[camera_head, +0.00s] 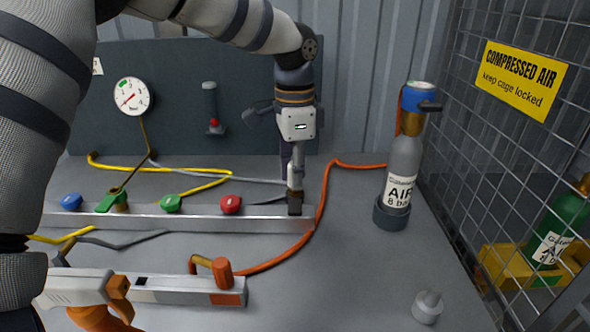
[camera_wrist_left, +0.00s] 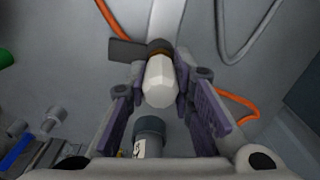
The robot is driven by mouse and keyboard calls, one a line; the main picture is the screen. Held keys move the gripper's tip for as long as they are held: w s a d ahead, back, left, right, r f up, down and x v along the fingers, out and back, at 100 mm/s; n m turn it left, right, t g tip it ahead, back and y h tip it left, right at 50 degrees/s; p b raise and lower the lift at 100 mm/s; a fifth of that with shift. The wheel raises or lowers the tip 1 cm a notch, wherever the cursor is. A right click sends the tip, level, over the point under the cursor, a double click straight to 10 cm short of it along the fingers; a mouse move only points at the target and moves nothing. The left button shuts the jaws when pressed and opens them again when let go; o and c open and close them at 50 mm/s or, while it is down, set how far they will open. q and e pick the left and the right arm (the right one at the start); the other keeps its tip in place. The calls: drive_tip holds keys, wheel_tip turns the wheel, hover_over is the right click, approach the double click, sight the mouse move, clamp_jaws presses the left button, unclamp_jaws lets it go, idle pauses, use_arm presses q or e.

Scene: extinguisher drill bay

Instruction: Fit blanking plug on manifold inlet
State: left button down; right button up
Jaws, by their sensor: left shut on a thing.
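The manifold (camera_head: 180,217) is a pale metal bar along the bench with blue, green and red handles on top. My left gripper (camera_head: 295,190) points down at its right end. In the left wrist view the gripper (camera_wrist_left: 165,95) is shut on a white faceted piece (camera_wrist_left: 159,82), seemingly the blanking plug. A brass-brown ring lies at the piece's far end, beside a dark plate, with the bar running on beyond. Whether the piece is seated in the inlet, I cannot tell. A grey stepped plug-like piece (camera_head: 428,307) stands alone at the front right. My right gripper is not in view.
An air cylinder (camera_head: 403,160) stands right of the manifold in a dark base. An orange hose (camera_head: 325,195) passes close by the manifold's right end. A white-and-orange tool (camera_head: 165,288) lies in front. A mesh cage (camera_head: 520,130) bounds the right side. The front middle is clear.

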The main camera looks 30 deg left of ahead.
use_arm(q)
drive_tip(key=shift+f, duration=0.7)
drive_tip(key=c, duration=1.3)
unclamp_jaws()
